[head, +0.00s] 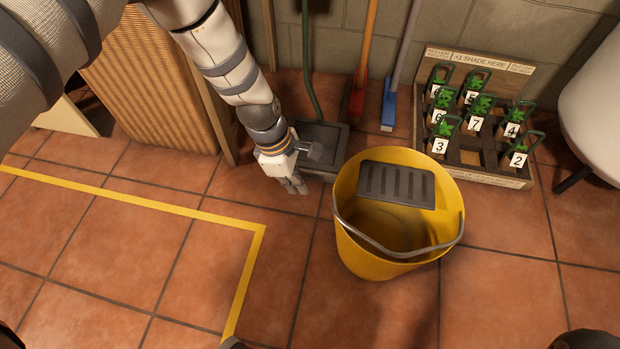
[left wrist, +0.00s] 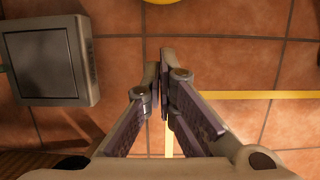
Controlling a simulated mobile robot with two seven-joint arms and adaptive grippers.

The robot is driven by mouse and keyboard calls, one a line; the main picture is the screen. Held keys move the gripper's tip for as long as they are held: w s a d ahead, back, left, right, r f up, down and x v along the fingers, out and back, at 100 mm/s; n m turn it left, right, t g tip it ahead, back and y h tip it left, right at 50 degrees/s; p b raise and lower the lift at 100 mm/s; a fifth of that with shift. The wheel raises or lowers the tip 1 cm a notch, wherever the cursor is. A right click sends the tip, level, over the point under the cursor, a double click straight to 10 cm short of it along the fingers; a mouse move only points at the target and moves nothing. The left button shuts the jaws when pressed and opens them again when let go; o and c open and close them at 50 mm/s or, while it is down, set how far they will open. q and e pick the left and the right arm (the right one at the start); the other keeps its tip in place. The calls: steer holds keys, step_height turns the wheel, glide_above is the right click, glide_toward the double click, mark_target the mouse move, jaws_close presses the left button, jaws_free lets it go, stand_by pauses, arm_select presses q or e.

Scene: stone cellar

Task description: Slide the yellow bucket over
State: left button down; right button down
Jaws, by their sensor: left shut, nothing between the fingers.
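The yellow bucket (head: 385,258) stands upright on the tiled floor, right of centre in the head view. It has a dark slotted wringer plate (head: 397,185) at its far rim and a grey handle hanging across its near side. My left gripper (head: 297,187) is shut and empty, to the left of the bucket and apart from it. In the left wrist view its fingertips (left wrist: 160,60) meet over bare floor. A small part of the bucket (left wrist: 162,1) shows at the top edge there. My right gripper is not in view.
Yellow tape (head: 180,209) marks a corner on the floor at left. A dark dustpan (head: 318,145) lies behind my gripper, with a red broom (head: 359,98) and blue broom (head: 389,110) against the wall. A wooden crate (head: 490,178) of numbered green-handled items stands behind right. Floor right of the bucket is clear.

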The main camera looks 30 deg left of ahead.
arm_select(q)
steer(key=w+d+f+b, duration=0.1)
steer(key=d+f+b, duration=0.4)
steer(key=f, duration=0.3)
steer(key=shift+w+d, duration=0.3)
steer(key=shift+d, duration=0.1)
